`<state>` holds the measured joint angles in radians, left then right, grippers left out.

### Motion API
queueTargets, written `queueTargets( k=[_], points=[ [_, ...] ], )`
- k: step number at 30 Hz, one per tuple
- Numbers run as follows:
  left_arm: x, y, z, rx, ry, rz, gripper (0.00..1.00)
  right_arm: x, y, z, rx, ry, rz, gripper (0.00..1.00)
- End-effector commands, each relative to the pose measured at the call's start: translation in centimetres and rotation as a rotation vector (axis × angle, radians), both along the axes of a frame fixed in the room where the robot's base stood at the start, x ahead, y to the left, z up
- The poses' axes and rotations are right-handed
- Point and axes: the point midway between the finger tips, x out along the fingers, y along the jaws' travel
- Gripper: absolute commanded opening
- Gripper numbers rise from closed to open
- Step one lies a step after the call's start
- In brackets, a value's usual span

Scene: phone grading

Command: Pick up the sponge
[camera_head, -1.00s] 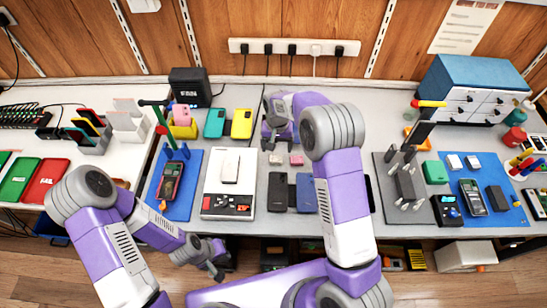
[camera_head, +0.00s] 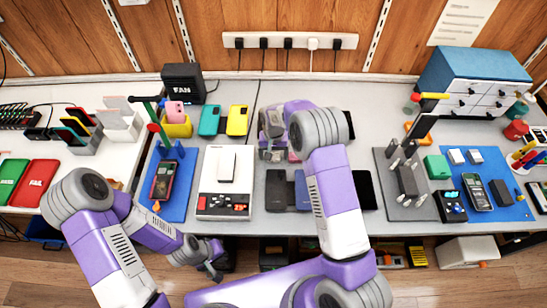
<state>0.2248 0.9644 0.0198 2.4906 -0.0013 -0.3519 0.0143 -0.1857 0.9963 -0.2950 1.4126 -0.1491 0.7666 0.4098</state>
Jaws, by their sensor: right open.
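A small pinkish block (camera_head: 294,156), which may be the sponge, lies on the grey table just behind the dark phones, partly hidden by my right arm. My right gripper (camera_head: 272,156) is open above the table, just left of this block. A second small pale block beside it is hidden under the gripper. My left gripper (camera_head: 214,274) hangs low in front of the table edge; its finger opening is not clear.
A grey mat (camera_head: 424,207) with a fixture lies at right.

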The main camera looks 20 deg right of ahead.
Motion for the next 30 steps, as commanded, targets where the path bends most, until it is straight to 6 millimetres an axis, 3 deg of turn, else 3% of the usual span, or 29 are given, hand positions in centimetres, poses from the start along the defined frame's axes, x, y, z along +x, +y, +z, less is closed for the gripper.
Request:
queueTargets(
  k=[2, 14, 16, 17, 23, 30],
  points=[
    [0.0, 0.0, 0.0, 0.000, 0.000, 0.000, 0.00, 0.0, 0.0, 0.1, 0.000, -0.001, 0.000, 0.83],
    [0.0, 0.0, 0.0, 0.000, 0.000, 0.000, 0.00, 0.0, 0.0, 0.1, 0.000, -0.001, 0.000, 0.24],
    [0.0, 0.0, 0.0, 0.000, 0.000, 0.000, 0.00, 0.0, 0.0, 0.1, 0.000, -0.001, 0.000, 0.24],
    [0.0, 0.0, 0.0, 0.000, 0.000, 0.000, 0.00, 0.0, 0.0, 0.1, 0.000, -0.001, 0.000, 0.19],
    [0.0, 0.0, 0.1, 0.000, 0.000, 0.000, 0.00, 0.0, 0.0, 0.4, -0.001, -0.002, 0.000, 0.19],
    [0.0, 0.0, 0.9, 0.000, 0.000, 0.000, 0.00, 0.1, 0.0, 4.5, 0.000, -0.005, 0.000, 0.19]
  ],
)
